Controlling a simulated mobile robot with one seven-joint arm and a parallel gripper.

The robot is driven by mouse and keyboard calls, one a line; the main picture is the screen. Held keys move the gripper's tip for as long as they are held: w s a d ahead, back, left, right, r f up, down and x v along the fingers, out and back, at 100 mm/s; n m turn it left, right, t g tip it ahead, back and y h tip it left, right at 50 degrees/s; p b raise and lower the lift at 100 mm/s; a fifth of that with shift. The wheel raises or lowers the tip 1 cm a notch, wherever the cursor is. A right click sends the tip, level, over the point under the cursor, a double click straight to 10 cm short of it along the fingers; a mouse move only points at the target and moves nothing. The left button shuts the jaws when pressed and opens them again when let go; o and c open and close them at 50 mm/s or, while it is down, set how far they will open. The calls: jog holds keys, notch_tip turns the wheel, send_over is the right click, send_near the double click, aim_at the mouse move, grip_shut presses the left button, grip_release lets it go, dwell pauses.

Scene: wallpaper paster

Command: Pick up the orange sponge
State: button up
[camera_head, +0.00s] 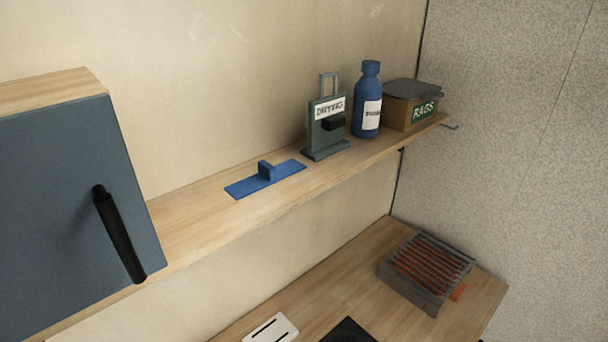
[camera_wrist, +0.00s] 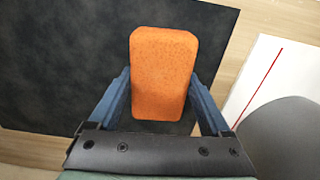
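The orange sponge (camera_wrist: 163,75) is a rounded block in the middle of the wrist view. It lies between the two blue fingers of my gripper (camera_wrist: 160,88), one along each long side. Both fingers meet its sides with no gap that I can see, so my gripper appears shut on it. Dark mat surface shows behind the sponge; its height above that surface is hard to tell. The sponge and my gripper do not show in the head view.
A black mat (camera_wrist: 55,60) lies on wood, with a white sheet bearing a red line (camera_wrist: 265,75) at right. A shelf (camera_head: 200,225) holds a blue flat tool (camera_head: 265,177), a drying sign (camera_head: 326,120), a blue bottle (camera_head: 367,100) and a rags box (camera_head: 410,108). A slatted tray (camera_head: 427,272) stands below.

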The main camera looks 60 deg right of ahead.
jog(key=c, duration=0.3)
jog(key=shift+r, duration=0.1)
